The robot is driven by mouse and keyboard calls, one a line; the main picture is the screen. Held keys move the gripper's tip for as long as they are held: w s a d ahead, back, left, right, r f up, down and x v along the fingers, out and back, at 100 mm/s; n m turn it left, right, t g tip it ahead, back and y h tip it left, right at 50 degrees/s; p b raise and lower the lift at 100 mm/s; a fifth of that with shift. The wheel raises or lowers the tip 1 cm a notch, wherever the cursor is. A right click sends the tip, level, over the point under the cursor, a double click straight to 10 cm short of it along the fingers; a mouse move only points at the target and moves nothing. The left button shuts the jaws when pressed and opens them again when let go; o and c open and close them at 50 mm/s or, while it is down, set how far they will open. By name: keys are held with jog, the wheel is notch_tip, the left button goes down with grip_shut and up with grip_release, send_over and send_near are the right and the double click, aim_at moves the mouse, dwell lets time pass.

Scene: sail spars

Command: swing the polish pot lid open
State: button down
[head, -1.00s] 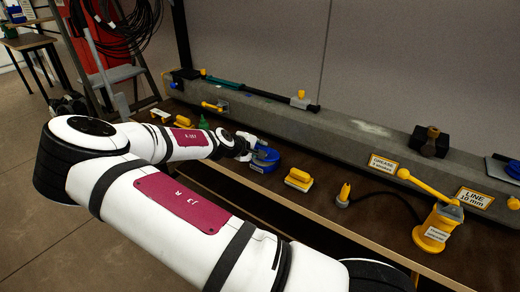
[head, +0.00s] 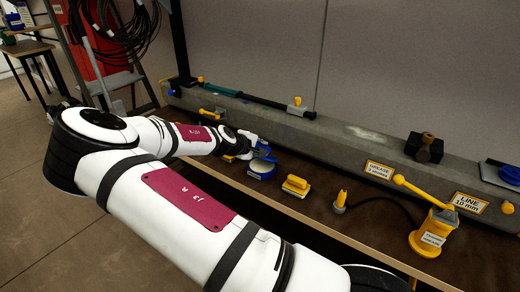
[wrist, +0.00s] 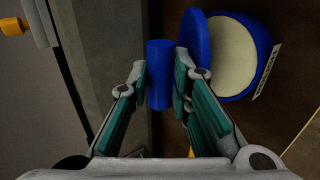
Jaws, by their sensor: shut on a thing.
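The polish pot (head: 261,171) is a round blue tub with a pale label on the bench, and it also shows in the wrist view (wrist: 262,45). Its cream-coloured polish (wrist: 230,55) is exposed. The blue lid (wrist: 193,27) stands tilted up at the pot's wall side, seen nearly edge-on in the wrist view. A blue cylindrical handle (wrist: 159,62) sits between the fingertips. My gripper (wrist: 160,78) is shut on this handle, and its join to the lid is partly hidden by a finger. In the head view my gripper (head: 256,148) is just behind the pot.
A yellow-handled block (head: 296,186) lies right of the pot. Further right are a yellow nozzle with a hose (head: 341,200) and a yellow grease pump (head: 434,232). A long grey beam (head: 345,135) runs along the back of the bench.

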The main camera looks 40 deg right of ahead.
jog(key=shift+w+d+r, duration=0.25)
jog(key=shift+d+r, duration=0.2)
jog(key=shift+d, duration=0.2)
jog(key=shift+w+d+r, duration=0.25)
jog(key=shift+d+r, duration=0.15)
jog(key=shift+d, duration=0.2)
jog(key=shift+w+d+r, duration=0.25)
jog(key=shift+d+r, duration=0.2)
jog(key=shift+d, duration=0.2)
jog(key=c, duration=2.2)
grip_release()
jog(key=shift+w+b, duration=0.15)
jog(key=shift+b, duration=0.15)
jog(key=o, duration=1.7)
jog(key=shift+w+d+f, duration=0.15)
jog(key=shift+d+f, duration=0.15)
jog(key=shift+d, duration=0.1)
jog(key=shift+s+d, duration=0.2)
jog(key=shift+d, duration=0.15)
jog(key=v, duration=1.1)
jog(key=shift+w+a+r, duration=0.1)
jog(key=shift+w+a, duration=0.05)
jog(key=shift+a, duration=0.25)
jog(key=c, duration=0.5)
jog(key=shift+o, duration=0.2)
jog(key=shift+s+a+r, duration=0.2)
jog(key=shift+s+a, duration=0.15)
jog(key=shift+a, duration=0.2)
